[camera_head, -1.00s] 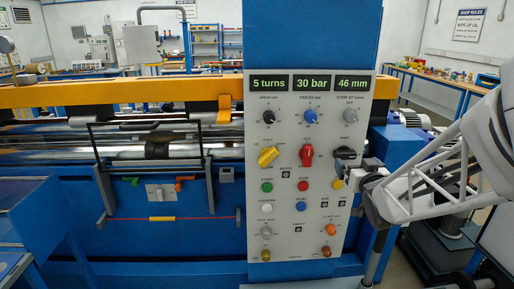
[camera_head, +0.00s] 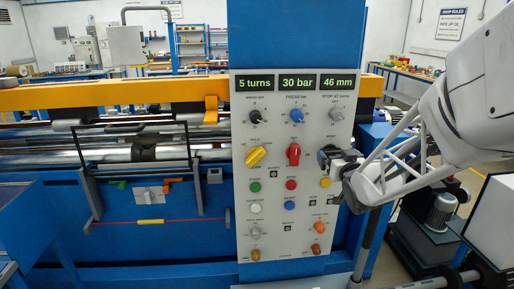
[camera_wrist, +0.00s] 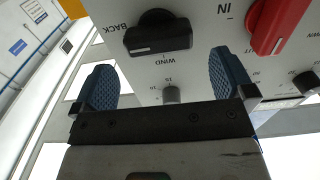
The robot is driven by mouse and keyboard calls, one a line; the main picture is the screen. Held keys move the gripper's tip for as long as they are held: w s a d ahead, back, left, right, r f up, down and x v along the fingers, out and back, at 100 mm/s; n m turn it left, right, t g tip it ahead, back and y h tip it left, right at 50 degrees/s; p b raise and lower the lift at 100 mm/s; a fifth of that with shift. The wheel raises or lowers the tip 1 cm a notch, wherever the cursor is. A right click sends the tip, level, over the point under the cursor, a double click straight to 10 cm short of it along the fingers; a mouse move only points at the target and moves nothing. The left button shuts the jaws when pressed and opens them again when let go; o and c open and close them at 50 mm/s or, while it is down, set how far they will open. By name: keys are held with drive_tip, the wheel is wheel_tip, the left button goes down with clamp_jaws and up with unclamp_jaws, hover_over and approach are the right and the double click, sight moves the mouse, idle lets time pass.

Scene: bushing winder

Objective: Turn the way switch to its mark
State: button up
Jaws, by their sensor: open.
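The way switch is a black bar-shaped knob (camera_wrist: 158,36) on the panel, with BACK lettered to its left and WIND below it in the wrist view. Its bar lies nearly level there, with a short white line on its left half. In the head view the switch sits in the right column and is largely hidden by my gripper (camera_head: 329,158). My gripper is open and empty. In the wrist view its two blue ribbed fingertips (camera_wrist: 163,80) stand apart, one to each side below the knob, with no contact visible.
A red knob (camera_wrist: 278,22) is close to the right fingertip; the head view shows a yellow knob (camera_head: 256,156) farther left. Push buttons, including a yellow one (camera_head: 325,183), sit below. Displays (camera_head: 293,82) read 5 turns, 30 bar and 46 mm.

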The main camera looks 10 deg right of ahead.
sight(334, 152)
drive_tip(key=shift+w, duration=1.85)
drive_tip(key=shift+c, duration=0.5)
drive_tip(key=c, duration=0.8)
